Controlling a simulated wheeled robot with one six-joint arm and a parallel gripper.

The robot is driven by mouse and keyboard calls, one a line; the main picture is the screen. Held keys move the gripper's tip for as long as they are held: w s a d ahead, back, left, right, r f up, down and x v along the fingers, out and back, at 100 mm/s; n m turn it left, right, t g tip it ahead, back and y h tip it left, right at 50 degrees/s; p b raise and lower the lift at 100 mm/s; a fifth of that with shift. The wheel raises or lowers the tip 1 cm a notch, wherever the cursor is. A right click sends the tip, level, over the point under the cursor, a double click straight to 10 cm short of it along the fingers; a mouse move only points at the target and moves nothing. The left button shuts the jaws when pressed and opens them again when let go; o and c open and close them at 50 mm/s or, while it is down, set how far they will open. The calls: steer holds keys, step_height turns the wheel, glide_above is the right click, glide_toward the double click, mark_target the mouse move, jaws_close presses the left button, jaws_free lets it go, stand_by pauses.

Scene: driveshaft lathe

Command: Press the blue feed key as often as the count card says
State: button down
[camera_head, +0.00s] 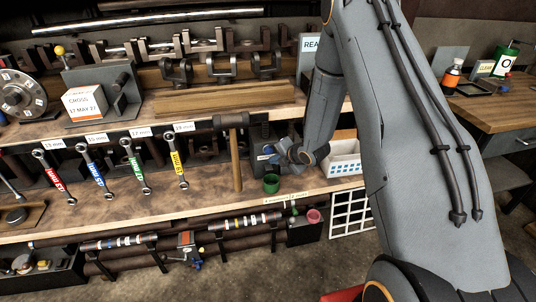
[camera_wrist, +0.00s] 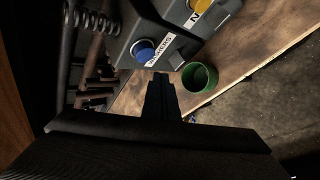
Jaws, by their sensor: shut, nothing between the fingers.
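The blue key (camera_wrist: 142,49) is a round button on a dark grey box (camera_wrist: 160,22) with a label reading "WASHERS". My gripper (camera_wrist: 160,76) is shut and empty; its tips show just below the label, beside the blue key and not over it. The height between tips and box is hard to judge. In the head view my gripper (camera_head: 300,155) is by the box, which is largely hidden. A green cup (camera_wrist: 200,77) stands in front of the box; it also shows in the head view (camera_head: 271,184).
A yellow key (camera_wrist: 201,5) sits on the box further right. A hammer (camera_head: 235,150) stands left of the box, beside several coloured wrenches (camera_head: 134,165). A partly hidden sign (camera_head: 311,43) starts with "REA".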

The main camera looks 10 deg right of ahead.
mark_target(267, 154)
steer(key=shift+w+b, duration=0.3)
steer(key=shift+w, duration=0.75)
steer(key=shift+w, duration=0.15)
stand_by(1.2)
steer(key=shift+w, duration=0.25)
steer(key=shift+w+b, duration=0.4)
steer(key=shift+w, duration=0.25)
stand_by(1.0)
steer(key=shift+s, duration=1.05)
steer(key=shift+p, duration=0.3)
steer(key=shift+s+p, duration=0.6)
steer(key=shift+s, duration=1.9)
